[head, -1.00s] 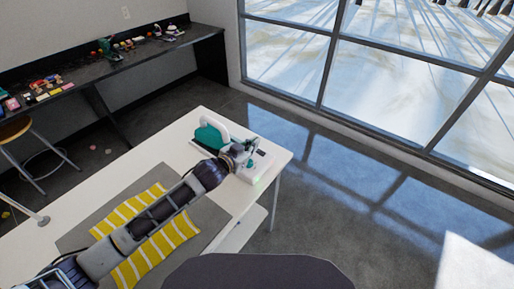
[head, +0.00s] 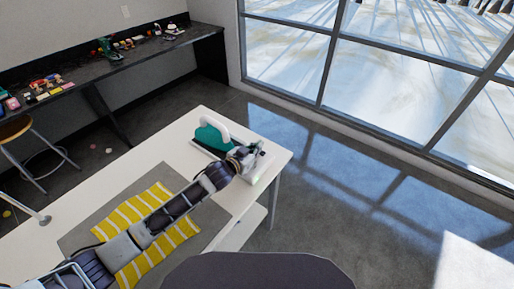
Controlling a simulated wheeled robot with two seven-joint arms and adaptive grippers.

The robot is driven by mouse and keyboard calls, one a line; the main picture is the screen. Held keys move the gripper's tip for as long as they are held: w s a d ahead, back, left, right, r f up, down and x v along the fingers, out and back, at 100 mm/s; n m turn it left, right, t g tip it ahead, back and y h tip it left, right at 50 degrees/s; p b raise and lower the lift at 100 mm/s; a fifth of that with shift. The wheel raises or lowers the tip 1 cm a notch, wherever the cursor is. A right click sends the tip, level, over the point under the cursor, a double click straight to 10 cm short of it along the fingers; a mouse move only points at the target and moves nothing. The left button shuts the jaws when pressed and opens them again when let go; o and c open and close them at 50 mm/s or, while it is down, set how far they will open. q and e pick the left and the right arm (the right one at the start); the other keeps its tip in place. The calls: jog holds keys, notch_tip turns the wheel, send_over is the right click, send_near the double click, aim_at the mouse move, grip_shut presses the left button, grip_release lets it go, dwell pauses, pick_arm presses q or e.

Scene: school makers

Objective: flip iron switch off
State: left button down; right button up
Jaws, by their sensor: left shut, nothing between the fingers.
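A teal and white iron (head: 211,134) rests on a pale base (head: 261,172) near the far right corner of the white table. A small green glow shows on the near side of the base. My left arm reaches in from the lower left across the table. My left gripper (head: 251,154) is shut and empty, over or against the base just right of the iron. The switch itself is hidden or too small to make out, and contact with it cannot be told. My right gripper is not in view.
A yellow and white striped cloth (head: 158,201) lies on a grey mat (head: 80,238) under my arm. A dark bench (head: 130,55) with several small items stands along the back wall, with a stool (head: 17,130) at left. Floor right of the table is clear.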

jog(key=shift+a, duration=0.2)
pick_arm(q)
jog(key=shift+a+f, duration=0.1)
jog(key=shift+f, duration=0.2)
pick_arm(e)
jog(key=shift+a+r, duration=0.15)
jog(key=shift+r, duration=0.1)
